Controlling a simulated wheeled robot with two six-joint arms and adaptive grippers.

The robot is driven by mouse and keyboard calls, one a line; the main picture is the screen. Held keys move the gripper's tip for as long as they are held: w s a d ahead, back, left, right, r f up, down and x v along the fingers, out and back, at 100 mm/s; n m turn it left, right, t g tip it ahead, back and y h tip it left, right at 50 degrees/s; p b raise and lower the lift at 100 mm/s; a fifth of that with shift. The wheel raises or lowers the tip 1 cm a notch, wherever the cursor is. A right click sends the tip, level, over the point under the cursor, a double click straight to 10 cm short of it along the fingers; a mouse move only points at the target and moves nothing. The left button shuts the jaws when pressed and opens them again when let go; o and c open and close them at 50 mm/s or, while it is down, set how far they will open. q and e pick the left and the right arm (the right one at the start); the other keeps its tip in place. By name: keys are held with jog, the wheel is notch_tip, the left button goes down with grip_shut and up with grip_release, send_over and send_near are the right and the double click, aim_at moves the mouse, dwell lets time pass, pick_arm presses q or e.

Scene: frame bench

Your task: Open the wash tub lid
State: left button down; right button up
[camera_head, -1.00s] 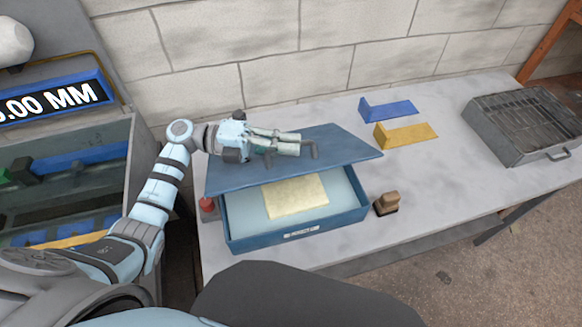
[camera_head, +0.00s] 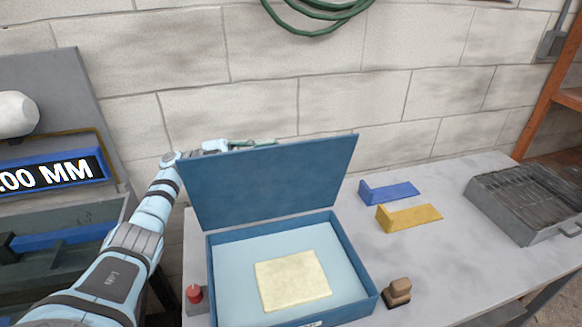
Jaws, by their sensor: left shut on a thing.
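The blue wash tub (camera_head: 355,262) stands on the grey bench with its lid (camera_head: 268,182) raised steeply, close to upright, along the back edge. A pale yellow slab (camera_head: 292,280) lies in the light blue inside of the tub. My left gripper (camera_head: 252,143) is behind the lid's upper edge, shut on the lid's handle; the lid hides the handle and most of the fingers. My right gripper is not in view.
A blue bracket (camera_head: 390,192) and a yellow bracket (camera_head: 408,217) lie right of the tub. A small brown-handled brush (camera_head: 398,292) is near its right front, a red knob (camera_head: 194,294) at its left. A grey grated box (camera_head: 530,205) stands far right.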

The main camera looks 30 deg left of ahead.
pick_arm(q)
jog(key=shift+w+a+r, duration=0.1)
jog(key=shift+w+a, duration=0.2)
jog(key=shift+a, duration=0.05)
jog(key=c, duration=1.9)
grip_release()
jog(key=shift+s, duration=0.1)
